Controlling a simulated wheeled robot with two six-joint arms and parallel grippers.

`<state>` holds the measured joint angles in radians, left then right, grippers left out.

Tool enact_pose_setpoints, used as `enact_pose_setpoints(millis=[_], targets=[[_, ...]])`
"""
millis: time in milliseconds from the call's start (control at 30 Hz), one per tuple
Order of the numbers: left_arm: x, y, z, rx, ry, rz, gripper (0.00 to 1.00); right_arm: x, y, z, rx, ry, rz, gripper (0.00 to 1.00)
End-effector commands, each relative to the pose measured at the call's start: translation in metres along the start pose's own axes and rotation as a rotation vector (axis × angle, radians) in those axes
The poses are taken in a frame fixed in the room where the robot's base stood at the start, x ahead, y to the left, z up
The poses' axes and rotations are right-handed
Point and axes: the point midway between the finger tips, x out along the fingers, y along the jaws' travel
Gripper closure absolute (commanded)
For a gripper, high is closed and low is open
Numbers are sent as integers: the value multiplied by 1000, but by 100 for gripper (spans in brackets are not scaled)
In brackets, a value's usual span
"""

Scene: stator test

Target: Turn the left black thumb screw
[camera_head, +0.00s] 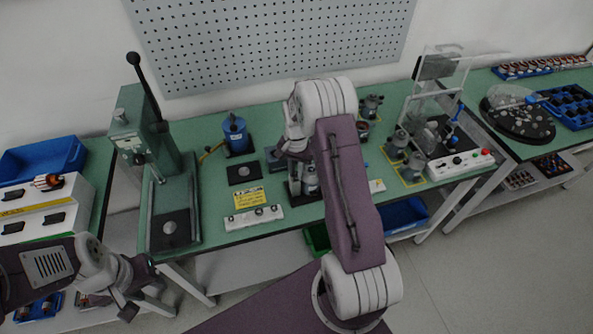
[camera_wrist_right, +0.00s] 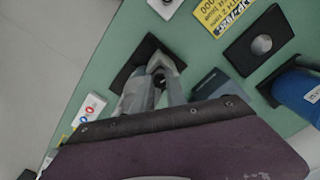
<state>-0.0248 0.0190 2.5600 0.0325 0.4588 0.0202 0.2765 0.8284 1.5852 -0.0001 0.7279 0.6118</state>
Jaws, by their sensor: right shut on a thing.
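My right gripper (camera_wrist_right: 155,92) is over a fixture with a square black base (camera_wrist_right: 128,68) in the right wrist view. Its jaws are shut on a small dark part between the fingertips. I cannot tell for sure that this is the left black thumb screw, because the fingers hide most of it. In the head view the fixture's base (camera_head: 296,196) stands mid-bench, partly behind my right arm, with the right gripper (camera_head: 297,150) above it. My left gripper (camera_head: 150,308) hangs low at the left, in front of the bench, with its fingers apart and empty.
A green lever press (camera_head: 143,145) stands left of the fixture. A blue cylinder (camera_head: 236,135), a yellow label card (camera_head: 249,197) and a white button strip (camera_head: 254,218) are nearby. A white control box (camera_head: 460,163) is at the right. The bench's front edge is close.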

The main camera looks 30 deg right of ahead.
Motion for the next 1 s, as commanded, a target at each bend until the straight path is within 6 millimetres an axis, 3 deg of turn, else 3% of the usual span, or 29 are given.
enact_pose_setpoints(millis=[67,100,167,1000], targets=[[0,0,0,0,0,0,64,-1,0,0,0,1,-1,100],[0,0,0,0,0,0,64,-1,0,0,0,1,-1,78],[0,0,0,0,0,0,64,-1,0,0,1,1,-1,61],[1,0,0,0,0,0,64,1,1,0,26,-1,2,60]])
